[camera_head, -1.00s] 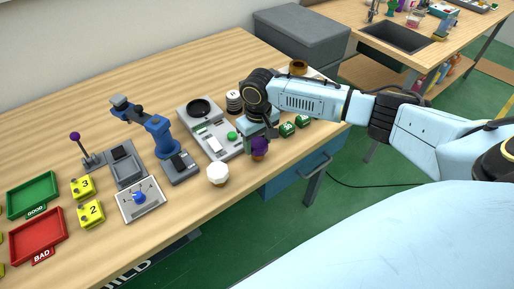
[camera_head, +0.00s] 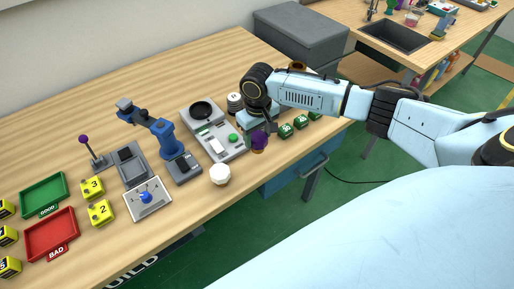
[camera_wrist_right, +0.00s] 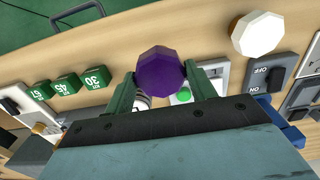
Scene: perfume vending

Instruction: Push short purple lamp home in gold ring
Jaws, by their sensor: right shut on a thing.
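The short purple lamp (camera_head: 259,141) is a dark faceted knob near the front edge of the wooden table, right of the white faceted lamp (camera_head: 220,174). My right gripper (camera_head: 262,132) is closed around it, seen from above. In the right wrist view the purple lamp (camera_wrist_right: 160,74) sits between the two green fingertips. Its underside is hidden, so I cannot tell whether it touches the table. A gold-brown round thing (camera_head: 298,65) shows partly behind my right arm; I cannot tell whether it is the gold ring. My left gripper is out of view.
Several green number blocks (camera_head: 285,131) stand just right of the gripper. A grey panel (camera_head: 226,153) with a green button lies left of it.

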